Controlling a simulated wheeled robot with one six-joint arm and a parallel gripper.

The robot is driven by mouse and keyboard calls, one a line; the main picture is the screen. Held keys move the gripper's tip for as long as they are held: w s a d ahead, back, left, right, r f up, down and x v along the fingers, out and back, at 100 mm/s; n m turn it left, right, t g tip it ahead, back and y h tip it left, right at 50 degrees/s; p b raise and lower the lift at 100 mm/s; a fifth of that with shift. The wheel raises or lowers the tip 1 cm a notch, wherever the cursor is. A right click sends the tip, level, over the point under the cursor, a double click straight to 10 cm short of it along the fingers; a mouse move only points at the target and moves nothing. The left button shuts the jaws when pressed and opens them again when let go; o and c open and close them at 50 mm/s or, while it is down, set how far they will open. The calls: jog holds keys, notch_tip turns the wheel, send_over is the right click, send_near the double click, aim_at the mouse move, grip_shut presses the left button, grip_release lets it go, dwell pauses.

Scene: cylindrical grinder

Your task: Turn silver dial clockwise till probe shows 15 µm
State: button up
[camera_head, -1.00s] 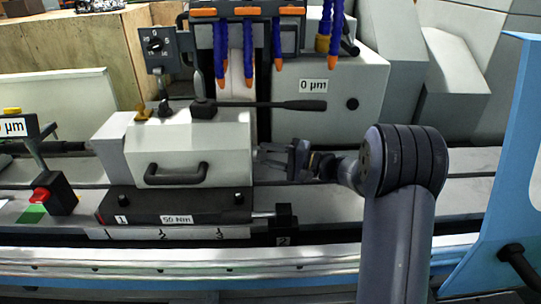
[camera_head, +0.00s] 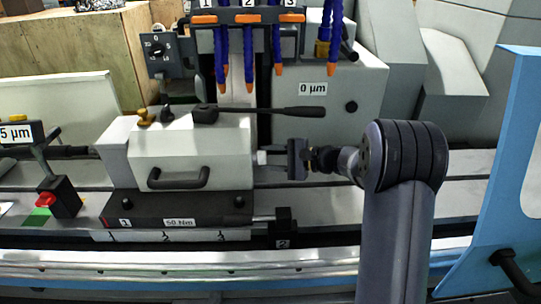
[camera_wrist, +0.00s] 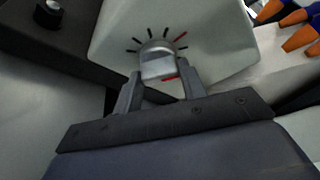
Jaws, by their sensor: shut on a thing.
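The silver dial (camera_wrist: 157,61) sits on the pale end face of the tailstock, ringed by black tick marks and red lines. My gripper (camera_wrist: 158,77) has one finger on each side of the dial and is shut on it. In the head view, my gripper (camera_head: 273,159) reaches from the right to the end of the grey tailstock (camera_head: 195,150), where the dial (camera_head: 262,158) shows as a small pale spot. The probe display (camera_head: 16,133) at the left edge reads "5 µm"; the frame edge cuts it off, so a digit before the 5 may be hidden.
A black lever (camera_head: 265,111) runs above the tailstock, near my gripper. A black clamp block (camera_head: 284,220) stands below it. Blue coolant hoses (camera_head: 248,60) hang behind. Another label (camera_head: 312,88) reads 0 µm. A blue panel (camera_head: 500,170) stands at the right.

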dwell(0.3)
jog(key=o, duration=1)
jog(key=b+v, duration=0.2)
jog(key=v, duration=0.8)
jog(key=shift+s+d+r, duration=0.1)
jog(key=shift+d+r, duration=0.05)
jog(key=shift+d, duration=0.2)
